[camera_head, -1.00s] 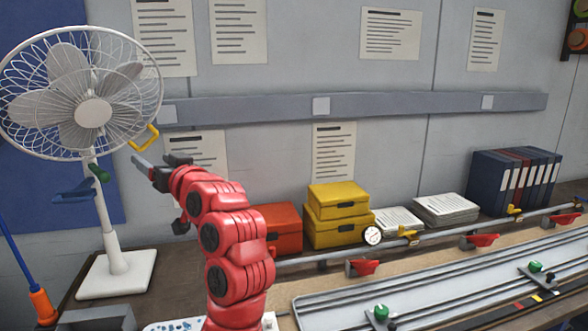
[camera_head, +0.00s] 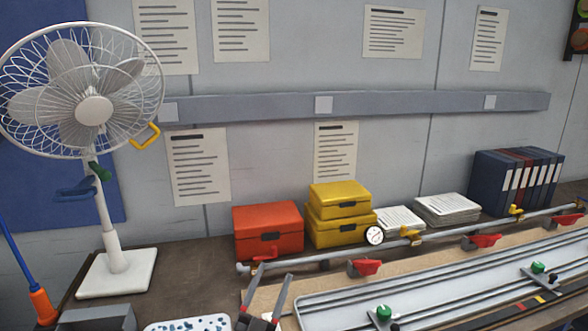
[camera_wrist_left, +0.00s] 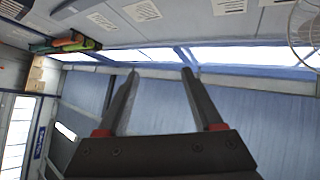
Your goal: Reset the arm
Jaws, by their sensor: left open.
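My left gripper (camera_head: 266,292) shows at the bottom edge of the head view, left of the middle. Its two long dark fingers point up and stand apart, with nothing between them. In the left wrist view the same gripper (camera_wrist_left: 160,78) is open and empty against a blue-grey wall and a bright window strip. Most of my left arm is out of the head view. My right gripper is not in view.
A white fan (camera_head: 93,110) stands at the left. A red box (camera_head: 268,228), yellow boxes (camera_head: 338,232), paper stacks (camera_head: 447,208) and dark binders (camera_head: 513,180) line the back. A metal rail (camera_head: 450,231) and a grey track tray (camera_head: 450,292) cross the right side.

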